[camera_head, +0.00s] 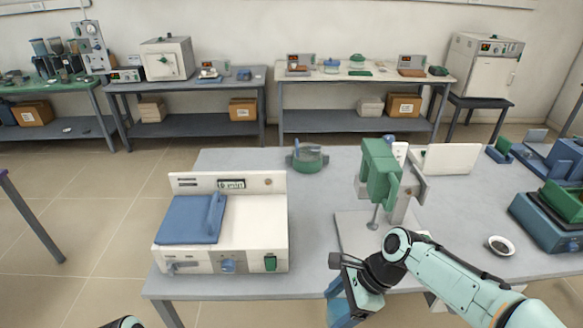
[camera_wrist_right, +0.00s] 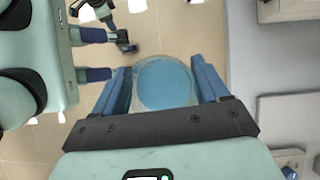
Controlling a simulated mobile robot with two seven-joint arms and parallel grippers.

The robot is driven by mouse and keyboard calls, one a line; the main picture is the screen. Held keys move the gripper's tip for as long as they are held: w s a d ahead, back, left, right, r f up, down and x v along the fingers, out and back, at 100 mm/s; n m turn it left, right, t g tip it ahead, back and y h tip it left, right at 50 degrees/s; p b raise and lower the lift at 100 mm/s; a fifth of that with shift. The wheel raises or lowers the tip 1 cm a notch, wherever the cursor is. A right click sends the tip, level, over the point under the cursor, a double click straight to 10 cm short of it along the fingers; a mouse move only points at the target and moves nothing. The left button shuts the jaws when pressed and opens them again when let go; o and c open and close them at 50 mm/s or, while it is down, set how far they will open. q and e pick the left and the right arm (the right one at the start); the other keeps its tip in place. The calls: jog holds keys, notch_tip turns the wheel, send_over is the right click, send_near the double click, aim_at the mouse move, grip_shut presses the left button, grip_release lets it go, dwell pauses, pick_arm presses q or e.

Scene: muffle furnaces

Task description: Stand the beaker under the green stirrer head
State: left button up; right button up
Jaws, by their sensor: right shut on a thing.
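The green stirrer head (camera_head: 380,172) hangs on its stand at the right of the near table, with a thin shaft pointing down over a pale base plate (camera_head: 350,232). My right gripper (camera_head: 343,298) is in front of that plate, near the table's front edge. In the right wrist view its blue fingers (camera_wrist_right: 165,88) are shut on the beaker (camera_wrist_right: 163,84), a clear round vessel with blue contents, seen from above. Floor shows beyond the beaker, with the table to its right. In the head view the beaker is hard to make out behind the gripper. My left gripper is out of view.
A white device with a blue lid (camera_head: 190,220) stands left on the near table (camera_head: 310,215). A green-lidded pot (camera_head: 307,160) is at the back. Bare tabletop lies between device and stand.

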aim_at(347, 309)
jog(key=w+d+f+n+g, duration=0.1)
jog(key=f+n, duration=0.2)
jog(key=w+d+f+n+g+h, duration=0.1)
jog(key=f+n, duration=0.2)
jog(key=w+d+f+n+g+h, duration=0.1)
jog(key=w+f+n+g, duration=0.1)
jog(key=f+n, duration=0.1)
jog(key=shift+w+d+f, duration=0.1)
jog(key=shift+d+f, duration=0.05)
jog(key=shift+d, duration=0.25)
jog(key=w+d+f+n+g+h, duration=0.1)
jog(key=d+f+n+h, duration=0.2)
jog(key=f+n, duration=0.5)
jog(key=shift+d+f+h, duration=0.15)
jog(key=shift+d+h, duration=0.25)
jog(key=shift+h, duration=0.1)
